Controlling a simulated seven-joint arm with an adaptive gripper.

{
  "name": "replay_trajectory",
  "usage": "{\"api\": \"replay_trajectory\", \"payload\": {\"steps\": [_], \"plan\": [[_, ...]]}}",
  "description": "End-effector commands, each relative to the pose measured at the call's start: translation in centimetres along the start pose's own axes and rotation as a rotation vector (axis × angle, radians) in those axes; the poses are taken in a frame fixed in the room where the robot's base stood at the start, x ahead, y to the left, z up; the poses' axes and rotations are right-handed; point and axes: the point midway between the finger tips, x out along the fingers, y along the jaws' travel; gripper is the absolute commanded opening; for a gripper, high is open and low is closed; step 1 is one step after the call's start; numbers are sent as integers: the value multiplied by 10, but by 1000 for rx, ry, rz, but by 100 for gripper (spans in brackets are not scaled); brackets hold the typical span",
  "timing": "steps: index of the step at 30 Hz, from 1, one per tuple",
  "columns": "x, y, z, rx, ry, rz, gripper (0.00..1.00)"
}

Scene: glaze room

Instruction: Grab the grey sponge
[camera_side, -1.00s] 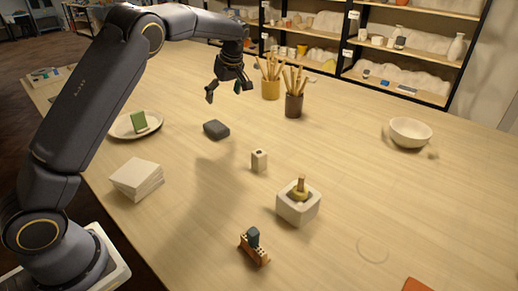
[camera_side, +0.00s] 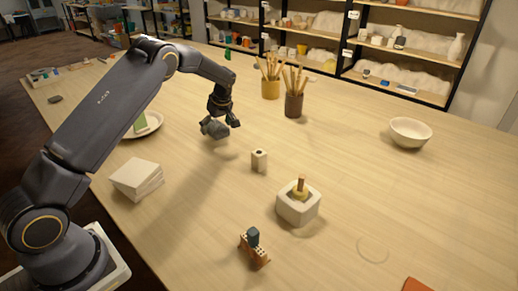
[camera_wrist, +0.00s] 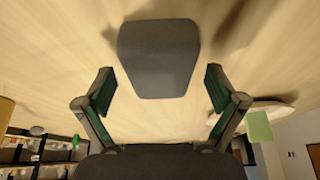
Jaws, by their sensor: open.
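The grey sponge (camera_side: 213,131) is a dark grey block in the middle-left of the table in the side view, partly covered by my gripper (camera_side: 222,123). My gripper is low over it, pointing down, with its fingers apart. In the wrist view the sponge (camera_wrist: 158,57) shows as a smooth grey block just beyond my open fingertips (camera_wrist: 160,80), with one finger to each side. Both fingers look clear of it there. I cannot tell the exact height left between fingertips and sponge.
A plate (camera_side: 156,121) with a green block (camera_side: 140,124) is left of the sponge, partly behind my arm. White tiles (camera_side: 137,177) are stacked nearer. A small pale block (camera_side: 259,160) stands to the right. Brush pots (camera_side: 294,104) stand behind.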

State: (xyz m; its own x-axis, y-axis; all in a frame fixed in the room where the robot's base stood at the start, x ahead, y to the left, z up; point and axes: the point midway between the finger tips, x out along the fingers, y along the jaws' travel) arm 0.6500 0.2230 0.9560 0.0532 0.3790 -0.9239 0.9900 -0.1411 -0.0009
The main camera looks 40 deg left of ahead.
Motion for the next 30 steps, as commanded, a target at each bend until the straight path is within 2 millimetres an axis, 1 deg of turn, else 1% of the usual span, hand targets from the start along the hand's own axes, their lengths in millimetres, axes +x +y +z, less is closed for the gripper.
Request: {"api": "replay_trajectory", "payload": {"steps": [2, 30], "plan": [[5, 0, 0, -1, 0, 0, 94], [10, 0, 2, 0, 0, 1, 94]]}}
